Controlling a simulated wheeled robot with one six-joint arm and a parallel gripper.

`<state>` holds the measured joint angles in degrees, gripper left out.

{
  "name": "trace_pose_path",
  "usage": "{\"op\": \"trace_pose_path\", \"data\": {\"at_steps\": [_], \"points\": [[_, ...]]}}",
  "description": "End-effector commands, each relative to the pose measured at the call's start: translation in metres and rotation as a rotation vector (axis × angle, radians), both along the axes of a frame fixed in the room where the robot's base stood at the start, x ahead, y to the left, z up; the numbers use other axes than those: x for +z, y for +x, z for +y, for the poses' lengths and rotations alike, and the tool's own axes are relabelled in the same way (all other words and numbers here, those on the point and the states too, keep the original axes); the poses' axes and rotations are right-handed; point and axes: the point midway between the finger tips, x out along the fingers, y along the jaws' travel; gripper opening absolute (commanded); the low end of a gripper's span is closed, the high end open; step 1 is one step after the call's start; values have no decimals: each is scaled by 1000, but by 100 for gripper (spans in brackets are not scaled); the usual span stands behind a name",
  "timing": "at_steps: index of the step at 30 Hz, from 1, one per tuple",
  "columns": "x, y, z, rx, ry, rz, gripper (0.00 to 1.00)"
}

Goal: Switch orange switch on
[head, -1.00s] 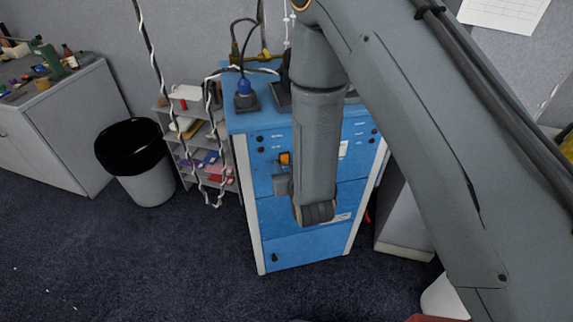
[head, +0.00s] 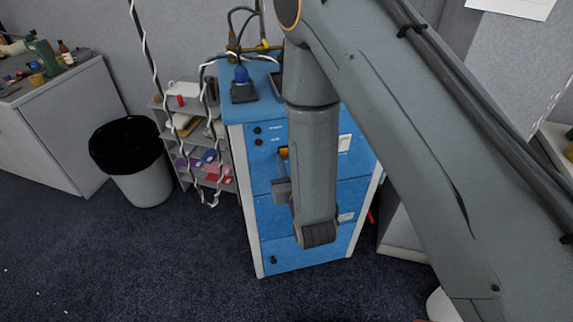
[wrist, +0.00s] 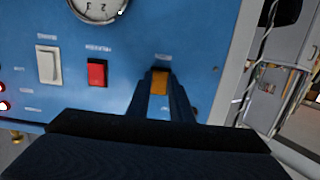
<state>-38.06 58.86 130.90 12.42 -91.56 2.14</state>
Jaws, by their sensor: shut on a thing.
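The orange switch (wrist: 159,82) sits on the blue front panel (wrist: 130,50) of a cabinet in the wrist view. My gripper (wrist: 160,88) has its two dark fingers on either side of the switch, closed on it at the panel. The lower part of the switch is hidden by the gripper. In the head view the blue cabinet (head: 284,258) stands against the wall, and a sliver of orange (head: 283,152) shows at the left edge of my arm. My arm hides most of the gripper there.
A red switch (wrist: 96,73), a white switch (wrist: 48,64) and a round gauge (wrist: 97,8) are left of my gripper. In the head view, a bin (head: 145,185) and a grey shelf rack (head: 190,125) with hanging cables stand left of the cabinet. Carpet in front is clear.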

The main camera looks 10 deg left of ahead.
Motion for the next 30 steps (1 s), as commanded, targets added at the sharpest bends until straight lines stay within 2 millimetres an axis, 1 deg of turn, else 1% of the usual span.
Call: {"op": "trace_pose_path", "data": {"at_steps": [10,11,12,14,23,26,30], "points": [[0,-1,0,1,3,-5,0],[0,-1,0,1,2,-4,23],[0,-1,0,1,2,-4,30],[0,-1,0,1,2,-4,38],[0,-1,-1,0,2,-5,38],[0,-8,-3,1,1,-5,38],[2,-26,-12,1,0,-4,38]]}}
